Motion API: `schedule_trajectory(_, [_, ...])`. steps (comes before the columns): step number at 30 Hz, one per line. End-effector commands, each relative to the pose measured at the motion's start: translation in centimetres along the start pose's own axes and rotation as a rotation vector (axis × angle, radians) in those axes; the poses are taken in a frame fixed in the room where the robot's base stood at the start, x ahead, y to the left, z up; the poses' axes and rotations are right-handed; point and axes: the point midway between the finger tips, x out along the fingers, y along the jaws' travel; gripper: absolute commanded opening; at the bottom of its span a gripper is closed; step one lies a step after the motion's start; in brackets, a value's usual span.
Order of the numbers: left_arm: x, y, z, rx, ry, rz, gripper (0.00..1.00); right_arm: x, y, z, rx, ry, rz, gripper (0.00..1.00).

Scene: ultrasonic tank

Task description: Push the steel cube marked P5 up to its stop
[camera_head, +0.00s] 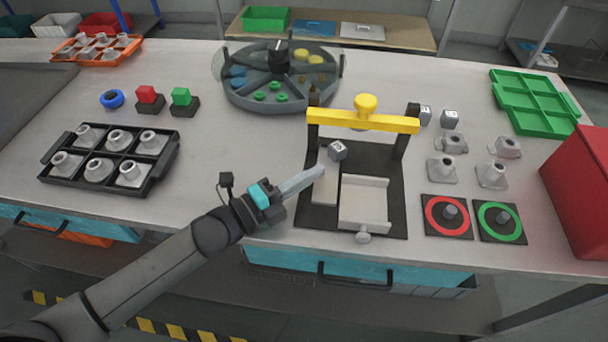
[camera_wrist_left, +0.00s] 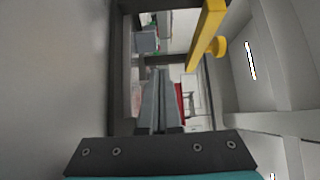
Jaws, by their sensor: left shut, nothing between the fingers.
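A small steel cube (camera_head: 337,150) with a dark mark on a pale face sits at the far end of a light strip (camera_head: 326,188) on the black fixture plate (camera_head: 388,226); the mark is too small to read. My left gripper (camera_head: 321,170) is shut and empty, its fingertips just in front of the cube, toward the near side. I cannot tell whether they touch it. In the left wrist view the shut fingers (camera_wrist_left: 160,98) point forward beside the yellow crossbar (camera_wrist_left: 207,34). I cannot tell which part is the stop. My right gripper is not in view.
The yellow crossbar with its knob (camera_head: 365,105) spans the fixture on black posts. A pale slide tray (camera_head: 363,203) lies right of the strip. Two more cubes (camera_head: 449,119) stand behind right. A round divided tray (camera_head: 281,78) is behind. Bare table lies left of the fixture.

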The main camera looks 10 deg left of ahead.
Motion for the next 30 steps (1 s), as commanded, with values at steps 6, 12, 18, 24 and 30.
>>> schedule_trajectory(6, [3.6,-0.1,0.0,0.001,0.0,-0.002,0.0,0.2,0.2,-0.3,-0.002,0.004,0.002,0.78])
schedule_trajectory(12, [5.7,0.0,0.0,0.0,0.0,-0.001,0.0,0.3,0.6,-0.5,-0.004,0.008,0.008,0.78])
schedule_trajectory(18, [6.3,0.0,0.0,0.0,-0.001,0.001,0.0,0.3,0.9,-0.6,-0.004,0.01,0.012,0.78])
schedule_trajectory(24, [6.3,0.0,0.0,0.0,-0.001,0.001,0.0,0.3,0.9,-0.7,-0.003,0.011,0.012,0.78])
schedule_trajectory(30, [6.0,0.0,1.0,0.004,-0.001,0.001,0.0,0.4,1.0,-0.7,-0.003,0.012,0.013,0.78])
